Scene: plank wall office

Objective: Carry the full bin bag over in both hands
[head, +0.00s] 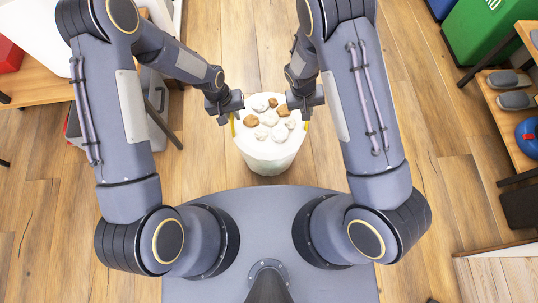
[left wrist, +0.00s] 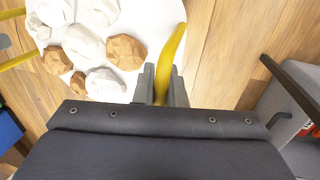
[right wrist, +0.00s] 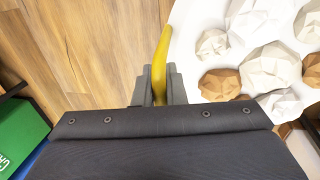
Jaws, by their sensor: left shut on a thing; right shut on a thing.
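The full bin bag (head: 268,156) is white and rounded, with white and brown crumpled lumps showing in its open top. It is upright in front of my base, between my two grippers. My left gripper (head: 231,112) is shut on a yellow handle at the bag's left side; the handle (left wrist: 174,55) stands between the fingers in the left wrist view. My right gripper (head: 308,102) is shut on the other yellow handle (right wrist: 160,55) at the right side. The bag's underside is hidden, so I cannot tell whether it touches the floor.
A green bin (head: 490,40) stands at the top right. A wooden shelf (head: 508,125) with dark shoe-like items and a blue ball-like thing (head: 529,134) is at the right. A grey chair (head: 152,95) and a wooden table (head: 45,82) are at the left. Plank floor around the bag is clear.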

